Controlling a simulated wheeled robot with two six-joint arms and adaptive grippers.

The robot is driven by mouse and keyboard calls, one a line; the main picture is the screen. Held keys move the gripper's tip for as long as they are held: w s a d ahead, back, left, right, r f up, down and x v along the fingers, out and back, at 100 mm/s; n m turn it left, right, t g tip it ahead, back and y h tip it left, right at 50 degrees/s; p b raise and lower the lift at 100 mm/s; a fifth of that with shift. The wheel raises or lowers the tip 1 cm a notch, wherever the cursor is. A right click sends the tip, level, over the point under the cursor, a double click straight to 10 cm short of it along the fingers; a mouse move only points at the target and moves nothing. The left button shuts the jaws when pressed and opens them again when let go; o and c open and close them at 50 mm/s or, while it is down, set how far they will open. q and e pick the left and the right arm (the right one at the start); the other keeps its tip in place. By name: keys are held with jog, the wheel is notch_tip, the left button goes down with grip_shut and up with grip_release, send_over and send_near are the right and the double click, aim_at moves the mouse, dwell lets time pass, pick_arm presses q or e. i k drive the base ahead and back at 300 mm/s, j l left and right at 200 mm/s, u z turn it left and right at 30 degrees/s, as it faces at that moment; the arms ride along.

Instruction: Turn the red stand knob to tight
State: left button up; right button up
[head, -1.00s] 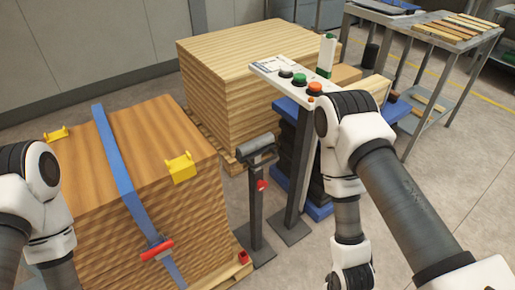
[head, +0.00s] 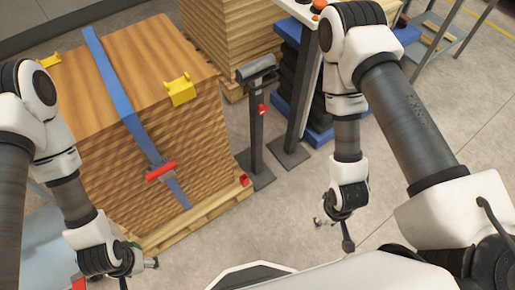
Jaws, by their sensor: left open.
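The red stand knob (head: 262,109) is a small red piece on the upright post of the roller stand (head: 257,140), in the middle of the head view. Its exact turn position is too small to tell. My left gripper (head: 139,274) is low at the left, in front of the wood stack, open and well apart from the knob. My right gripper (head: 333,232) hangs over bare floor, to the right of and nearer than the stand. Its fingers look spread, with nothing between them.
A strapped wood stack (head: 165,100) with a blue strap (head: 112,85), red ratchet handle (head: 160,171) and yellow corner guards (head: 181,90) stands left of the stand on a pallet (head: 180,224). A button panel post (head: 300,95) stands behind right. Floor (head: 285,215) in front is clear.

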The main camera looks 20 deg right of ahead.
aim_at(263, 108)
jog(key=i+l+z, duration=0.1)
jog(key=l+z, duration=0.25)
jog(key=i+l+z, duration=0.4)
jog(key=l+z, duration=0.25)
